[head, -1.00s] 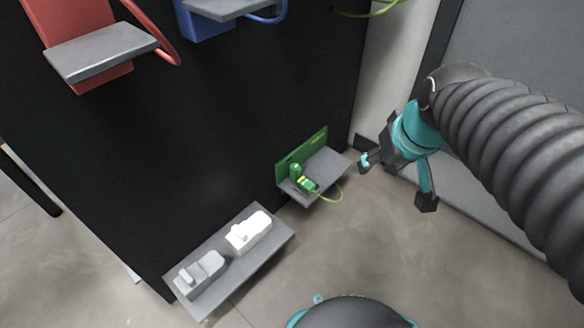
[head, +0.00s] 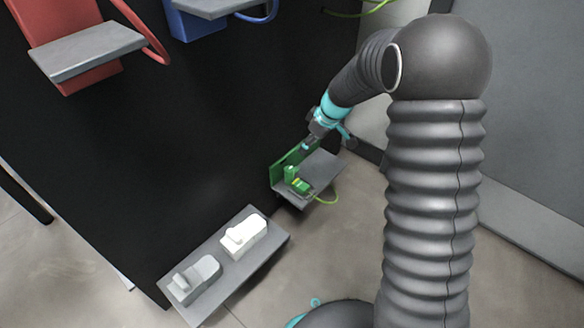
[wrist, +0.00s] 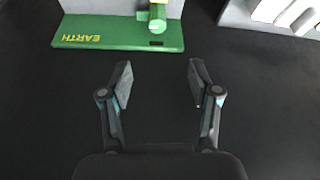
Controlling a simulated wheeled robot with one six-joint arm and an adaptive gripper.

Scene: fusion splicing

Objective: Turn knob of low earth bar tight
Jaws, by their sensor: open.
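The low earth bar is a green panel (head: 278,172) with a small grey shelf (head: 322,171) on the black wall, right of centre in the head view. A green upright knob (head: 290,172) and a green-yellow block stand on it. In the wrist view the green panel (wrist: 112,38) with yellow "EARTH" lettering is at the top, and the green knob (wrist: 157,18) is at the top edge, partly cut off. My gripper (head: 306,146) is just above the earth bar in the head view. In the wrist view my gripper (wrist: 160,84) is open and empty, its fingers apart from the knob.
A grey shelf (head: 228,285) with a white (head: 243,238) and a grey device (head: 196,279) is at lower left. Red (head: 75,55) and blue (head: 192,25) fittings with shelves are higher up. A yellow-green cable (head: 326,201) hangs beside the earth bar.

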